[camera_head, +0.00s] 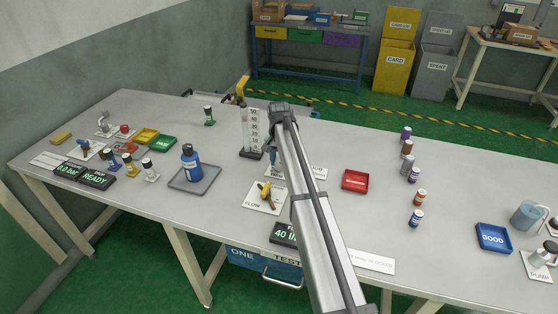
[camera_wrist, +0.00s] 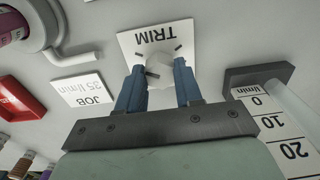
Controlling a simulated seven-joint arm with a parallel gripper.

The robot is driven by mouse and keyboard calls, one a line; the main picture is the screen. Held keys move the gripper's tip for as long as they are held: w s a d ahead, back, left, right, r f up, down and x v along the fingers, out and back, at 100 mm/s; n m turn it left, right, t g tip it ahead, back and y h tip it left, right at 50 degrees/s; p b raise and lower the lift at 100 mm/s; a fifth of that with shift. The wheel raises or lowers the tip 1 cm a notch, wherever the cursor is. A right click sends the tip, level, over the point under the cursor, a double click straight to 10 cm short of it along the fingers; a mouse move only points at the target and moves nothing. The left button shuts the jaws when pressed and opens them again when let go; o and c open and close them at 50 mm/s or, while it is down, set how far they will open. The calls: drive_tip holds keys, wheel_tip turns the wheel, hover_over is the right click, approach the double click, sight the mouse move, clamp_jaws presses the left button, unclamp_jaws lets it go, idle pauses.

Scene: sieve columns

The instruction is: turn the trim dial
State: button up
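The trim dial (camera_wrist: 161,66) is a small pale round knob on a white plate marked TRIM (camera_wrist: 131,43), with dark tick marks around it. In the wrist view my gripper (camera_wrist: 160,70) has its two blue fingers on opposite sides of the dial. They look close against its sides, and I see no clear gap. In the head view my arm covers the dial. Part of a blue finger (camera_head: 273,156) shows beside the arm. The flow tube with its scale (camera_head: 252,136) stands just left of my arm, and its scale (camera_wrist: 275,125) shows at right in the wrist view.
A JOB 35 l/min card (camera_wrist: 83,89) lies beside the TRIM plate. A red tray (camera_head: 355,181) is right of my arm. A FLOW plate with a yellow handle (camera_head: 266,193) and a blue bottle (camera_head: 191,163) on a grey tray are left. Several small vials stand farther right.

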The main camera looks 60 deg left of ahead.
drive_tip(key=c, duration=0.5)
drive_tip(key=shift+n, duration=0.4)
drive_tip(key=n, duration=0.4)
drive_tip(key=shift+n, duration=0.4)
drive_tip(key=n, duration=0.4)
drive_tip(key=shift+w+n, duration=0.1)
drive_tip(key=shift+n, duration=0.2)
drive_tip(key=o, duration=1)
drive_tip(key=shift+o, duration=0.2)
